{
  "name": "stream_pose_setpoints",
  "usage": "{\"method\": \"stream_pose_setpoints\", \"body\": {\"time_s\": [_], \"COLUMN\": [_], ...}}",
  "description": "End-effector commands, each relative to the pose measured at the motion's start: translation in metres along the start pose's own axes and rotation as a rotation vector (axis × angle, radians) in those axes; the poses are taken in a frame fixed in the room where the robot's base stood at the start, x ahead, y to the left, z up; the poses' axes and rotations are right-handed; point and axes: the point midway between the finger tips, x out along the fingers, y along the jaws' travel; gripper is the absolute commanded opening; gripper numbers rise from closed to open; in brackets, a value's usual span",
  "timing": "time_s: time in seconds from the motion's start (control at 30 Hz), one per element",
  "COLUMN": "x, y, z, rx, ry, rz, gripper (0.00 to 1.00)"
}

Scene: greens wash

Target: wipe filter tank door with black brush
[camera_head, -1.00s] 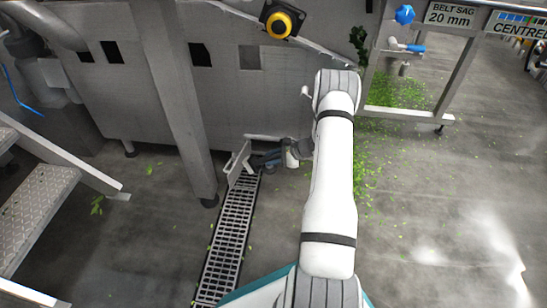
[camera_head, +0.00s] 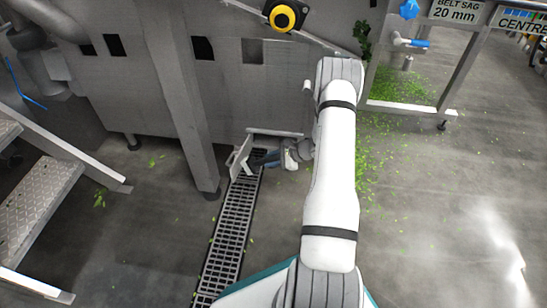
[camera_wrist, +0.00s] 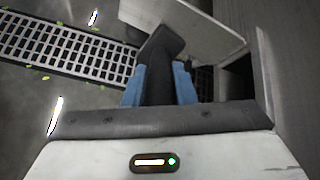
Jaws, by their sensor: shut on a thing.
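The filter tank door (camera_head: 239,157) is a pale flat panel standing open at the low edge of the grey tank, above the floor drain. In the wrist view the door (camera_wrist: 190,27) crosses the top middle. My gripper (camera_head: 268,159) is low by the tank, just right of the door. In the wrist view its blue fingers (camera_wrist: 158,88) are shut on the dark handle of the black brush (camera_wrist: 160,55). The brush's far end overlaps the door's near edge; I cannot tell whether they touch. Its bristles are not clearly visible.
The drain grating (camera_head: 228,235) runs along the floor below the door. A steel leg (camera_head: 180,100) stands left of the door, and metal steps (camera_head: 40,200) are further left. Green leaf scraps (camera_head: 400,92) lie right of my arm. A yellow-ringed button (camera_head: 283,16) is above.

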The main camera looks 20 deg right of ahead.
Motion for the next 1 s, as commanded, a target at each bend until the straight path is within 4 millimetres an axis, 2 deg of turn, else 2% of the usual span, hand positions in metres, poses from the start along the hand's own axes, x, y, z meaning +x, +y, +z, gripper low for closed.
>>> {"method": "stream_pose_setpoints", "body": {"time_s": [0.13,0.47,1.0], "x": [0.001,-0.001,-0.043], "y": [0.008,0.009,0.023], "z": [0.006,0.005,-0.021], "rx": [0.001,0.000,0.000], "ry": [0.000,0.000,0.001], "rz": [0.000,-0.001,-0.002], "gripper": [0.00,0.00,0.00]}}
